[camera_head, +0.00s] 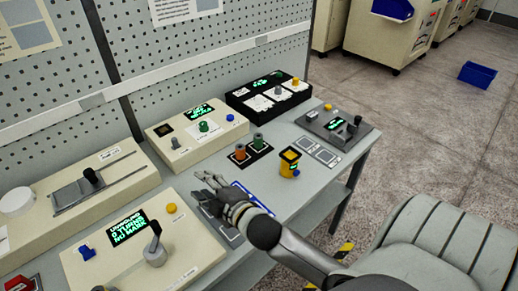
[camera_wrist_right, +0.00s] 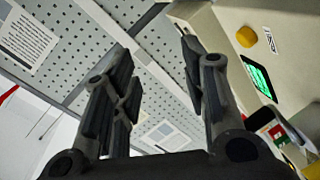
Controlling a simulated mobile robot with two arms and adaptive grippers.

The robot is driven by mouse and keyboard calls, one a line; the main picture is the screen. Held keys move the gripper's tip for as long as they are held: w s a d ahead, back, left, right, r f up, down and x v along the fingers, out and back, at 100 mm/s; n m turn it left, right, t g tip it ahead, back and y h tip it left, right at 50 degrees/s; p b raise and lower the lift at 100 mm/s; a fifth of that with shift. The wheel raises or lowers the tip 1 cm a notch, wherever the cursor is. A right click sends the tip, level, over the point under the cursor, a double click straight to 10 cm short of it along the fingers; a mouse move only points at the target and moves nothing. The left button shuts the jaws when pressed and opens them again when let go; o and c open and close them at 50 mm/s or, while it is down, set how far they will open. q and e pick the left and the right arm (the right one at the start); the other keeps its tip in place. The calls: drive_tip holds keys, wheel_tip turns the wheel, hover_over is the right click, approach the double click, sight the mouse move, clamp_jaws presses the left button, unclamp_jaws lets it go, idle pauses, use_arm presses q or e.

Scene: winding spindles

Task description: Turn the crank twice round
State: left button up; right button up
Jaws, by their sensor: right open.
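A beige box (camera_head: 190,262) at the front left of the bench carries a grey crank (camera_head: 155,246) with an upright, slightly leaning handle. Its green-lit display (camera_head: 127,227) seems to read unwound, 0 turns, no mark. My right gripper (camera_head: 206,188) is open and empty, over the bench beyond and to the right of that box, apart from the crank. In the right wrist view the two fingers (camera_wrist_right: 160,95) stand wide apart with nothing between them. A box with a yellow button (camera_wrist_right: 246,37) and green display (camera_wrist_right: 258,76) lies to their right. My left gripper is out of view.
Several control boxes line the bench's back, against a pegboard (camera_head: 220,45). A grey box with a black knob (camera_head: 338,125) is at the far right.

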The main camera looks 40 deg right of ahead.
drive_tip(key=s+f+m+g, duration=0.1)
drive_tip(key=s+f, duration=0.1)
drive_tip(key=s+f+m+g+h, duration=0.1)
drive_tip(key=s+f+m+g, duration=0.1)
drive_tip(key=s, duration=0.1)
drive_tip(key=s+d+f+m+g, duration=0.1)
drive_tip(key=s+f+m, duration=0.1)
drive_tip(key=s, duration=0.1)
drive_tip(key=shift+f+g+h, duration=0.1)
drive_tip(key=shift+g+h, duration=0.2)
drive_tip(key=shift+g, duration=0.1)
drive_tip(key=s+a+f+m+g, duration=0.1)
drive_tip(key=s+f+m+g, duration=0.2)
drive_tip(key=s, duration=0.4)
drive_tip(key=s+a+f+m+g, duration=0.1)
drive_tip(key=s+f+m+g, duration=0.25)
drive_tip(key=s, duration=0.45)
wheel_tip(320, 180, down, 14)
drive_tip(key=g+b, duration=0.1)
drive_tip(key=b, duration=0.2)
drive_tip(key=shift+s+a+f, duration=0.2)
drive_tip(key=shift+s+a, duration=0.1)
drive_tip(key=shift+a, duration=0.05)
drive_tip(key=shift+f+n+g, duration=0.1)
drive_tip(key=shift+n+g, duration=0.15)
